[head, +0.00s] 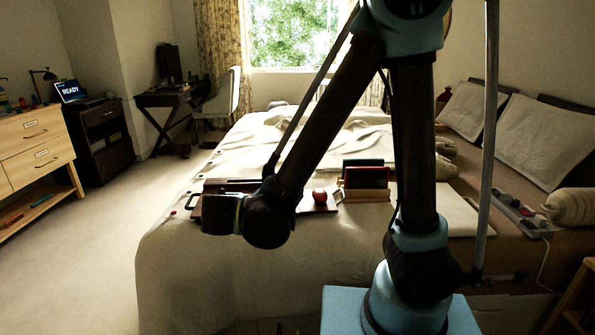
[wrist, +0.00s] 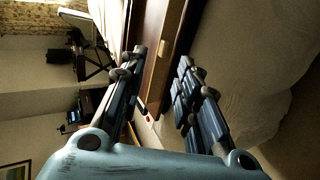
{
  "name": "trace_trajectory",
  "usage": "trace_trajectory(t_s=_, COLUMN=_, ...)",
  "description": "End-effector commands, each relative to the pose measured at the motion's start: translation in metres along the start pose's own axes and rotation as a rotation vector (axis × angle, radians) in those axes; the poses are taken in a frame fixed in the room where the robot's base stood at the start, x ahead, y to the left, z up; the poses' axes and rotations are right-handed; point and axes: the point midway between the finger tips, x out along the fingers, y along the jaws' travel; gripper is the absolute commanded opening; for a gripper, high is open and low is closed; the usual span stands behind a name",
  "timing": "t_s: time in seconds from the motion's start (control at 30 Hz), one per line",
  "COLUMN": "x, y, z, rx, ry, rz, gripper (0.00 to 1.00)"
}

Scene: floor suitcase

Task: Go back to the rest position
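My gripper (wrist: 160,62) is open in the wrist view, its two dark fingers spread apart with nothing held between them. A long brown wooden-looking object (wrist: 170,25) shows beyond the gap between the fingers; I cannot tell how far away it is. In the head view my arm is bent down over the near part of the bed, with its wrist at the left. The fingers are largely hidden there behind the wrist.
The bed (head: 170,265) fills the middle, bearing a red ball (head: 320,195), books (head: 366,176) and a flat brown item (head: 228,184) partly behind my arm. A power strip (head: 520,212) lies at right. A wooden dresser (head: 30,150) stands left. Carpet (head: 110,225) between is clear.

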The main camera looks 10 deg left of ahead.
Motion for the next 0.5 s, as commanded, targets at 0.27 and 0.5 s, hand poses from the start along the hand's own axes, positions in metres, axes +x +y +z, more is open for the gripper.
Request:
trace_trajectory(t_s=0.27, x=0.034, y=0.027, z=0.070, rx=0.108, ry=-0.125, rz=-0.097, gripper=0.30)
trace_trajectory(t_s=0.5, x=0.056, y=0.043, z=0.145, rx=0.240, ry=-0.246, rz=-0.199, gripper=0.30)
